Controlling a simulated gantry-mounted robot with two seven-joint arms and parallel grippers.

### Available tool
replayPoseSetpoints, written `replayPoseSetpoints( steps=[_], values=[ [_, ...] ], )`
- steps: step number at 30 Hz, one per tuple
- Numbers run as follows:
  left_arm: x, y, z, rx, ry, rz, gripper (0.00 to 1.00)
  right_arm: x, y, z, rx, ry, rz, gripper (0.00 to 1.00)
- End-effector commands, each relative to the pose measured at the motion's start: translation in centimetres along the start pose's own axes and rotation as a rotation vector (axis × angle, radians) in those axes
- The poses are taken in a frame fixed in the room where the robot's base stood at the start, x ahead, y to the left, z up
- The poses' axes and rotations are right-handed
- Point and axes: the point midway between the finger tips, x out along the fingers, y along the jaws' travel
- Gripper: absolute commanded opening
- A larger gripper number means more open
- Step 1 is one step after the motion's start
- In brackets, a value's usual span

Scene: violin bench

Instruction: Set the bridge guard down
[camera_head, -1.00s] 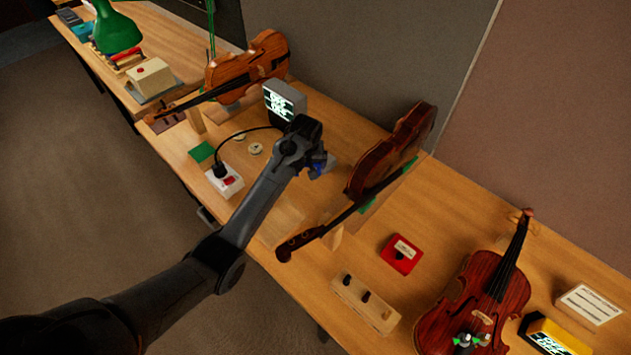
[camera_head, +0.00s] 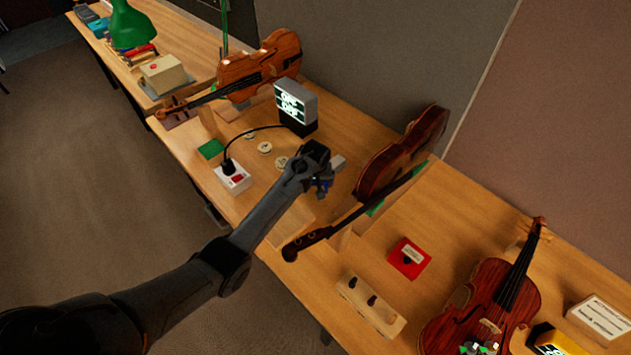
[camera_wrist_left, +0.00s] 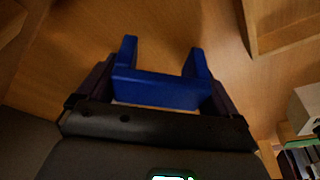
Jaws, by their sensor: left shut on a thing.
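The bridge guard is a blue U-shaped piece (camera_wrist_left: 160,90) with two upright prongs. In the left wrist view it sits between the dark fingers of my left gripper (camera_wrist_left: 158,97), which is shut on it. In the head view my left gripper (camera_head: 316,180) is over the middle of the bench, left of the middle violin (camera_head: 404,152). Only a small blue part of the guard (camera_head: 323,187) shows there. The wooden bench top lies beyond the guard's prongs in the wrist view; I cannot tell the gap. My right gripper is not in view.
A red box (camera_head: 409,258), a wooden block with dark pegs (camera_head: 370,306) and another violin (camera_head: 480,305) lie to the right. A light grey block (camera_head: 338,162) shows beside the gripper.

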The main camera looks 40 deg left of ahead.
Motion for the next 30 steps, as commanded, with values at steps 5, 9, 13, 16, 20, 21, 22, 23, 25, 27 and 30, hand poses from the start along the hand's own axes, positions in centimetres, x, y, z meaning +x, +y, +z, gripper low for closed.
replayPoseSetpoints(
  steps=[5,9,13,16,20,21,22,23,25,27,30],
  values=[
    [0.2,0.0,0.1,0.0,0.0,0.0,0.6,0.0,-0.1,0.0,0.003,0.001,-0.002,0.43],
    [0.3,0.0,0.1,0.0,0.0,0.0,1.0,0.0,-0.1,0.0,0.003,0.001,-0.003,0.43],
    [0.3,0.0,0.1,0.0,0.0,0.0,1.0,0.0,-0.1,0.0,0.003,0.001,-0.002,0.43],
    [0.1,0.0,0.0,0.0,0.0,0.0,1.0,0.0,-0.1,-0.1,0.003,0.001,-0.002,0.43],
    [-0.8,0.0,-0.1,0.0,0.002,0.001,1.0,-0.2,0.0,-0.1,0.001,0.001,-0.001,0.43],
    [-1.2,0.0,-0.1,0.0,0.001,0.0,1.0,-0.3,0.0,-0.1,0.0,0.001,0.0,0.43],
    [-1.6,0.0,-0.1,0.0,0.002,0.001,1.0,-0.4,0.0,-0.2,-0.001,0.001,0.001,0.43],
    [-2.1,0.0,-0.1,0.0,0.003,0.001,1.0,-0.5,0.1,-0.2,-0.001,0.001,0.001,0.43],
    [-3.3,0.0,-0.1,-0.001,0.003,0.002,1.0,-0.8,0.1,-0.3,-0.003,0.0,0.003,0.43],
    [-4.6,0.0,-0.2,-0.001,0.004,0.002,1.0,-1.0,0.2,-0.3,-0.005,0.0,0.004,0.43],
    [-6.5,0.0,-0.1,-0.001,0.002,0.001,1.0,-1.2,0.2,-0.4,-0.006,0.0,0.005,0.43]
  ],
)
